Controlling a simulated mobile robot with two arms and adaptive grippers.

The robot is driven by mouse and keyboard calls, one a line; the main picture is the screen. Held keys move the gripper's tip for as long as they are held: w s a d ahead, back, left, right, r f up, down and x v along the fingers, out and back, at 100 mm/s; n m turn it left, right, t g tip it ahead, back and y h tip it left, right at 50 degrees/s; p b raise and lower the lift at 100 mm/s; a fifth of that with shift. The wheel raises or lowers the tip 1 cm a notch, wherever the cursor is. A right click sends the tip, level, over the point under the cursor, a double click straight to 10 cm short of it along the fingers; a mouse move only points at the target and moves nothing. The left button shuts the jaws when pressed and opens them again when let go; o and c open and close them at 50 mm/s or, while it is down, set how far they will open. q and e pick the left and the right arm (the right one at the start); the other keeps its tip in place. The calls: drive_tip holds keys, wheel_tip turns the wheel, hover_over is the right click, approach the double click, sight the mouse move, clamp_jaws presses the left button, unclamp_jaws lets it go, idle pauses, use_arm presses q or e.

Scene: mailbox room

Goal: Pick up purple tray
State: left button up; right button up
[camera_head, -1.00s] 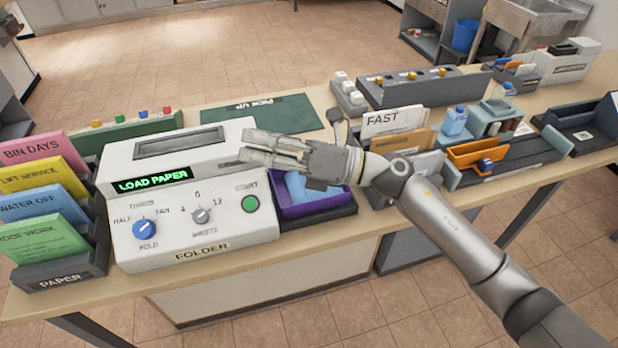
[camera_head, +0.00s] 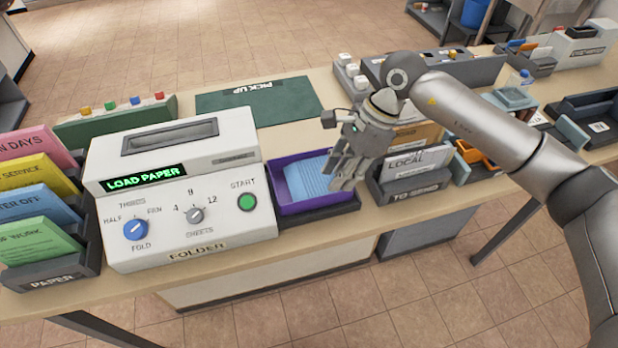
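The purple tray (camera_head: 285,206) sits in a dark base at the right side of the white folder machine (camera_head: 184,225). A blue folded paper (camera_head: 308,179) lies in the tray. My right gripper (camera_head: 341,182) comes in from the right and points down at the tray's right part, hiding its right rim. Its fingers look slightly apart, but I cannot tell whether they touch the tray or paper. My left gripper is not in view.
The paper rack (camera_head: 52,276) stands at the left. The "to send" letter rack (camera_head: 409,187) is close right of the tray. A green "pick up" mat (camera_head: 258,102) lies clear behind the machine. Button panels stand at the back.

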sight(326, 195)
drive_tip(key=shift+s+a+f, duration=0.1)
drive_tip(key=shift+a+f, duration=0.2)
drive_tip(key=shift+f, duration=0.3)
drive_tip(key=p+x, duration=0.2)
drive_tip(key=x, duration=0.2)
drive_tip(key=shift+s+a, duration=0.1)
drive_tip(key=shift+a, duration=0.15)
drive_tip(key=shift+a+f+p, duration=0.15)
drive_tip(key=shift+f+p, duration=0.15)
drive_tip(key=shift+f, duration=0.15)
clamp_jaws()
